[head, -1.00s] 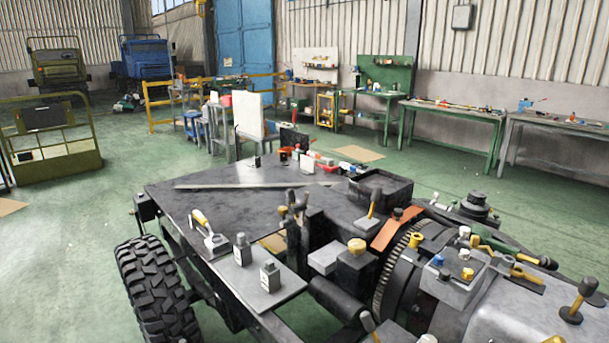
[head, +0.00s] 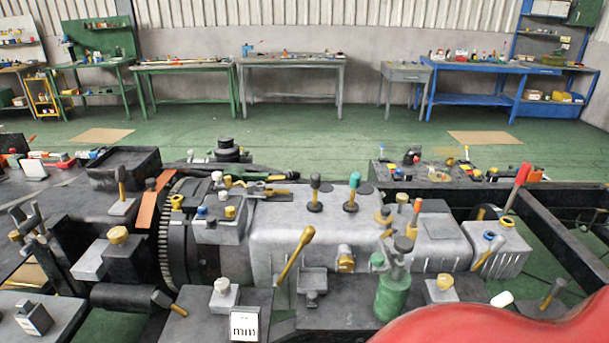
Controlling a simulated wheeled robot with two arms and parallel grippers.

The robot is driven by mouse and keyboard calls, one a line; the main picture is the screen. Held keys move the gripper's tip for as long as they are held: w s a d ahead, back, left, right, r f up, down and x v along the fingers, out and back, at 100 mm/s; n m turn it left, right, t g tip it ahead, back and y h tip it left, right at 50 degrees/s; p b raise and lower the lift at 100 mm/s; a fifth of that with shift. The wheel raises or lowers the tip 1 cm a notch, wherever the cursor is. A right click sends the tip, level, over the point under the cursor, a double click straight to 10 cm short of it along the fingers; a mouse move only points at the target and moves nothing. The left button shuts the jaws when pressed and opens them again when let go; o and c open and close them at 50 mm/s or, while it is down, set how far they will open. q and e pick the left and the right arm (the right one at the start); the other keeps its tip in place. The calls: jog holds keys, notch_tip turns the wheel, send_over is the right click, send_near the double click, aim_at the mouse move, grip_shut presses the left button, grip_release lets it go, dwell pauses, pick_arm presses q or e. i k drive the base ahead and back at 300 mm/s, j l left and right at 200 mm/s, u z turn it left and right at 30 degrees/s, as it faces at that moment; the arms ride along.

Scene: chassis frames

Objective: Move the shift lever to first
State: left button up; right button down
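A grey gearbox housing (head: 310,235) lies across the middle of the chassis in the head view. Several levers show on and near it, and I cannot tell for sure which is the shift lever. A dark-knobbed upright lever (head: 315,190) and a teal-knobbed upright lever (head: 352,192) stand on top of the housing. A yellow lever (head: 297,252) leans up to the right at its front. A red-handled lever (head: 518,188) tilts up to the right at the housing's right end. No gear marking is legible. Neither of my grippers is in view.
A green cylinder (head: 391,297) and a white card marked "mm" (head: 244,325) stand in front of the housing. A smooth red surface (head: 510,325) fills the bottom right corner. Loose parts crowd the chassis.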

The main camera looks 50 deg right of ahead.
aim_at(315, 178)
jog(key=z, duration=1.5)
